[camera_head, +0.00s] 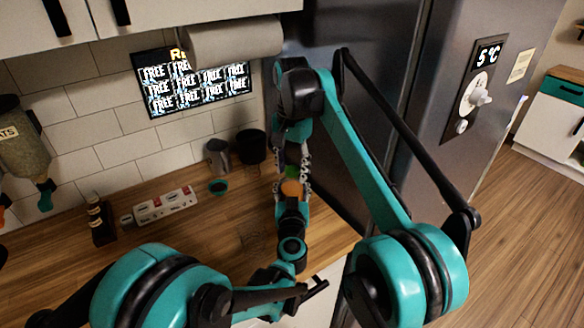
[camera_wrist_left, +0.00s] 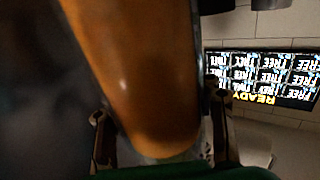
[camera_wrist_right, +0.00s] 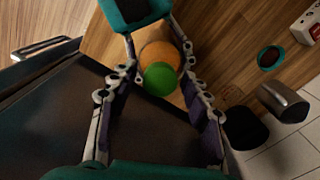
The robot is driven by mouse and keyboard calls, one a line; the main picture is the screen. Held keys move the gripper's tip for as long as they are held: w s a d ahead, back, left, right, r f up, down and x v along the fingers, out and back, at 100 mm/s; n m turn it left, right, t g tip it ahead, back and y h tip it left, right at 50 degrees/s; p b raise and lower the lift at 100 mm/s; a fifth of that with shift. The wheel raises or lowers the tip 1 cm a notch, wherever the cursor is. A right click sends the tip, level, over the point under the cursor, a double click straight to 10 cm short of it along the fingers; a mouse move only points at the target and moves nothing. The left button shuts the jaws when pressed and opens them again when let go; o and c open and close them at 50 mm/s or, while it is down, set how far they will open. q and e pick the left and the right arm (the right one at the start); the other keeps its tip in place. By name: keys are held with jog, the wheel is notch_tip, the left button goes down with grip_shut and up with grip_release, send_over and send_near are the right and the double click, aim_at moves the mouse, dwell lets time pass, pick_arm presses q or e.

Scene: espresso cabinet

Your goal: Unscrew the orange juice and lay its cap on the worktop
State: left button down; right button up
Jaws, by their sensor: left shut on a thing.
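The orange juice bottle (camera_head: 292,188) is held above the worktop (camera_head: 232,225), in front of the fridge. Its orange body (camera_wrist_left: 150,90) fills the middle of the left wrist view. Its round green cap (camera_wrist_right: 160,78) is on the bottle's end facing my right wrist camera. My left gripper (camera_head: 292,199) is shut on the bottle. My right gripper (camera_wrist_right: 158,105) is open, its two fingers with purple pads on either side of the cap, with visible gaps; it shows in the head view (camera_head: 291,164) too. The fingers partly hide the cap in the head view.
A dark cup (camera_head: 251,147), a metal pitcher (camera_head: 217,156) and a small teal-rimmed dish (camera_head: 218,187) stand at the back of the worktop. A white power strip (camera_head: 165,205) lies left of them. The fridge (camera_head: 455,45) stands close on the right. The front middle worktop is bare.

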grip_shut()
jog(key=n, duration=0.6)
jog(key=shift+n, duration=0.4)
jog(key=shift+r, duration=0.1)
dwell(0.4)
jog(key=shift+o, duration=0.7)
grip_release()
